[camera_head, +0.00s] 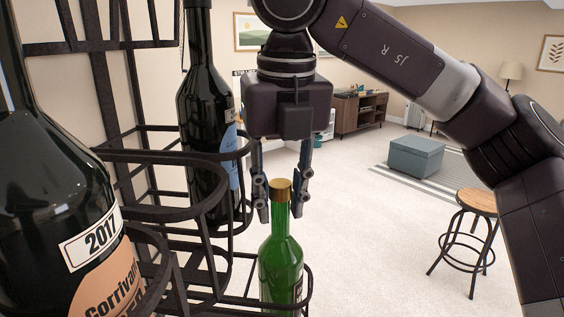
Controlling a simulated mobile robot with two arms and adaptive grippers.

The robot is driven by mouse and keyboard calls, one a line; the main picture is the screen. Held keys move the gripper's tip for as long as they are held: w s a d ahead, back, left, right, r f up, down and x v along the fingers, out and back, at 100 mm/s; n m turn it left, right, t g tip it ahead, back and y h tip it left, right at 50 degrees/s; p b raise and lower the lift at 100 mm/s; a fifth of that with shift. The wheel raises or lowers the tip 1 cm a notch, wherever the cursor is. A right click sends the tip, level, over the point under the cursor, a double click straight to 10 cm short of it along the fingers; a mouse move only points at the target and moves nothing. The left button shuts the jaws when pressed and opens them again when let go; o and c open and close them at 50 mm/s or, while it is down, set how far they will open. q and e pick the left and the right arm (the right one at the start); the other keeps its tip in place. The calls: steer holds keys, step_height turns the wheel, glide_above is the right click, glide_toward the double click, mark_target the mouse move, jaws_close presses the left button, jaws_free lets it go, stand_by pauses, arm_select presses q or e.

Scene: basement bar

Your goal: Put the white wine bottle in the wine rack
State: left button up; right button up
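The white wine bottle (281,265) is green glass with a gold cap and stands upright at the lower centre. My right gripper (281,207) points down from above, with one finger on each side of the bottle's neck, just below the cap. My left gripper is not in view.
A large dark bottle (50,150) with a 2017 label is close at the left. Another dark bottle (205,105) with a blue label stands in the rack behind. A wooden stool (478,202) and a grey ottoman (415,157) stand farther right. Carpet between is clear.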

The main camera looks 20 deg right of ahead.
step_height(320, 180, up, 11)
steer(key=s, duration=0.1)
steer(key=shift+s+r, duration=0.2)
steer(key=shift+s, duration=0.2)
steer(key=shift+f, duration=0.1)
stand_by(0.3)
